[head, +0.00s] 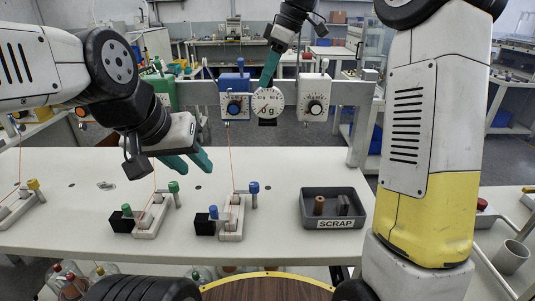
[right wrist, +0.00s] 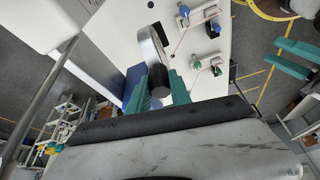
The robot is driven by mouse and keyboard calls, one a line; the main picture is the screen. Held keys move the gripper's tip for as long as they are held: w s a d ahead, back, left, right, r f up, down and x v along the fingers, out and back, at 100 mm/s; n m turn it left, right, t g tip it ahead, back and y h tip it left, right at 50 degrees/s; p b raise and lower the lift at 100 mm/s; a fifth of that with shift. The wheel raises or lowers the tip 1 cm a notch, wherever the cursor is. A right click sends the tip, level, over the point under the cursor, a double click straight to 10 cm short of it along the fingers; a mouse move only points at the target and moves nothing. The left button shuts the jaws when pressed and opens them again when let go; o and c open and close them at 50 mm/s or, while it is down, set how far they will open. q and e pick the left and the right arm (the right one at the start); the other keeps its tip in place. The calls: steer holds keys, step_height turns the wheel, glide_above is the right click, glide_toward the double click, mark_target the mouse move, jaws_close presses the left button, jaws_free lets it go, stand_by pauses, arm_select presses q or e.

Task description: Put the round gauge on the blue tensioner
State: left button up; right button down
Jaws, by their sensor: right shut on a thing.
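The round gauge (head: 267,101) has a white dial face. My right gripper (head: 270,72) is shut on it from above, and the gauge hangs upright in front of the rail. In the right wrist view the gauge (right wrist: 153,48) is seen nearly edge-on between the teal fingers (right wrist: 160,85). The blue tensioner (head: 236,101) is on the rail just left of the gauge, with a dial on its front and a cord running down. I cannot tell the exact depth gap between them. My left gripper (head: 190,163) is open and empty above the table, left of the blue tensioner.
A white tensioner (head: 315,100) is on the rail right of the gauge, and a green tensioner (head: 162,91) is on the left. Cords lead down to several connector blocks on the white table (head: 270,165). A grey SCRAP tray (head: 334,221) holds small parts.

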step_height(320, 180, down, 23)
steer(key=shift+f, duration=0.2)
stand_by(0.3)
steer(key=c, duration=1.2)
jaws_free()
steer(key=shift+f, duration=0.1)
steer(key=w+v, duration=0.1)
steer(key=v, duration=1)
steer(key=s+d+r+m+t, duration=0.2)
steer(key=s+d+r+m, duration=0.25)
steer(key=s, duration=0.45)
steer(key=s+d+m+t, duration=0.1)
steer(key=s+d+m, duration=0.1)
steer(key=s, duration=0.4)
steer(key=s+d+m+t+h, duration=0.1)
steer(key=s+m, duration=0.4)
steer(key=s, duration=0.1)
steer(key=s+d+f+m+t+h, duration=0.1)
steer(key=s+d+m, duration=0.1)
steer(key=s, duration=0.4)
steer(key=shift+d+f+m, duration=0.15)
steer(key=shift+d+m, duration=0.15)
steer(key=shift+m, duration=0.55)
